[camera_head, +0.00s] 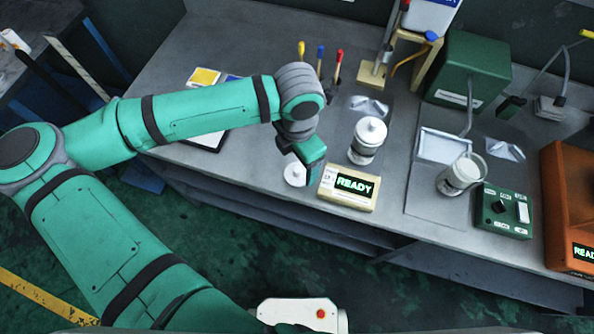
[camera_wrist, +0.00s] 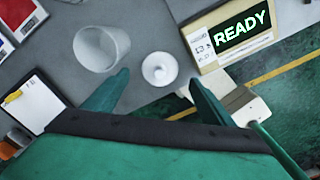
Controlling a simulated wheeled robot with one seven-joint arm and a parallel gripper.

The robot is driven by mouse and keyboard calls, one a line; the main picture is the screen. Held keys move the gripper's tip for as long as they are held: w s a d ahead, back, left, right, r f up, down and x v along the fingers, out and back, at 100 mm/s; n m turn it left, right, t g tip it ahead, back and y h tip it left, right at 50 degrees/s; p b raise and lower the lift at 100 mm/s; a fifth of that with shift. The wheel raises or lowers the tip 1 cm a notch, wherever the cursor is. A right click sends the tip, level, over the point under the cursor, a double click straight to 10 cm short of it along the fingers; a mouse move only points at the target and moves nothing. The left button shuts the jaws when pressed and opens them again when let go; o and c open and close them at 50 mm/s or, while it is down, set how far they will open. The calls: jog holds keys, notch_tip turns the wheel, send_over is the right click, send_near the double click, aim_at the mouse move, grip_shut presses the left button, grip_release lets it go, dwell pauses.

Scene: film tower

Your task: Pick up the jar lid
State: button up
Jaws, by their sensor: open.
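The jar lid is a small white disc with a round knob. In the head view the lid (camera_head: 294,175) lies on the grey bench near its front edge, left of the display box. In the wrist view the lid (camera_wrist: 160,69) lies just ahead of the gap between my fingertips. My gripper (camera_head: 309,176) points down beside the lid, with a finger just to its right in the head view. In the wrist view my gripper (camera_wrist: 157,90) is open and empty, its fingers spread either side. An open translucent jar (camera_wrist: 101,46) stands left of the lid; my arm hides it in the head view.
The READY display box (camera_head: 348,187) stands close right of the lid. Beyond it is a lidded jar (camera_head: 368,140). A glass jar (camera_head: 461,174) and a green control box (camera_head: 503,211) stand farther right. A clipboard (camera_wrist: 35,102) lies left of the open jar.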

aim_at(297, 170)
notch_tip(297, 170, down, 5)
dwell(0.3)
jog(key=c, duration=1.1)
jog(key=shift+r, duration=0.1)
jog(key=shift+c, duration=0.2)
